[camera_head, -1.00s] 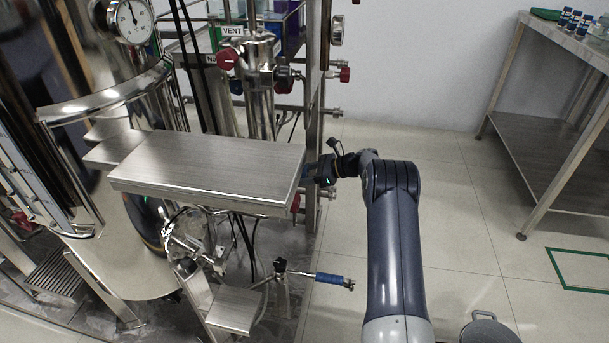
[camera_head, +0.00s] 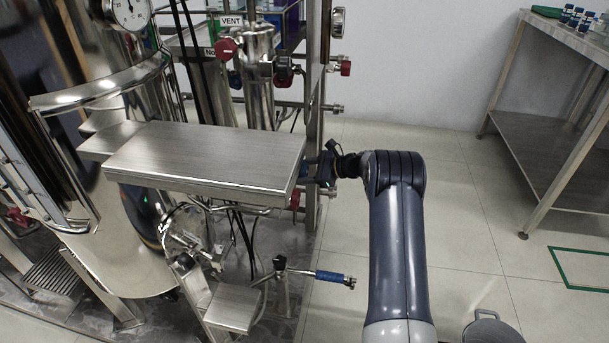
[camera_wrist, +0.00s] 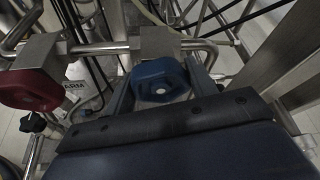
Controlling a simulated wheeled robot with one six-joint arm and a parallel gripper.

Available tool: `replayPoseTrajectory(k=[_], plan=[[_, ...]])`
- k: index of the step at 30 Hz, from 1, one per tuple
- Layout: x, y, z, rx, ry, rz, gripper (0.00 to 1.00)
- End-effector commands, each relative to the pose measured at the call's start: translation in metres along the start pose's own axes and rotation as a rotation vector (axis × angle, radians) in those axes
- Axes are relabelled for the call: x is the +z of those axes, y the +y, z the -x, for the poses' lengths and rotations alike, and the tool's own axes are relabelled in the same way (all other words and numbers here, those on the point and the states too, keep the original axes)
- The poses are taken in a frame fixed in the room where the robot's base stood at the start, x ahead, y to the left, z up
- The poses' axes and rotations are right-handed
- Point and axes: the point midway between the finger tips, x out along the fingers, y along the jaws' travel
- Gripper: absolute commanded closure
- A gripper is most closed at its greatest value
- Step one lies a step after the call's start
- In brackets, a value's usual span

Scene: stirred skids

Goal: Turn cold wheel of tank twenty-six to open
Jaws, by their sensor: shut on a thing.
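A blue wheel (camera_wrist: 160,80) sits on a metal valve block in the wrist view. My gripper (camera_wrist: 161,88) has one finger on each side of it and is shut on it. In the head view my gripper (camera_head: 318,172) reaches left, just past the right end of a steel shelf (camera_head: 205,160), which hides much of the wheel there. No tank number is readable.
An upright post (camera_head: 313,70) stands close to my gripper. More red wheels, such as one by the "VENT" sign (camera_head: 226,47), are above the shelf. A blue-handled lever (camera_head: 330,277) sticks out low. A steel table (camera_head: 560,110) stands at right, with open floor between.

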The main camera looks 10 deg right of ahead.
Motion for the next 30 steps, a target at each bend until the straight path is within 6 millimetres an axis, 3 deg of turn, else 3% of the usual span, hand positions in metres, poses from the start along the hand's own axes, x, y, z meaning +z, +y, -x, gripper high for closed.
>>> replayPoseTrajectory(k=[30], plan=[[-0.0011, 0.0012, -0.0005, -0.368, -0.001, 0.886, 0.69]])
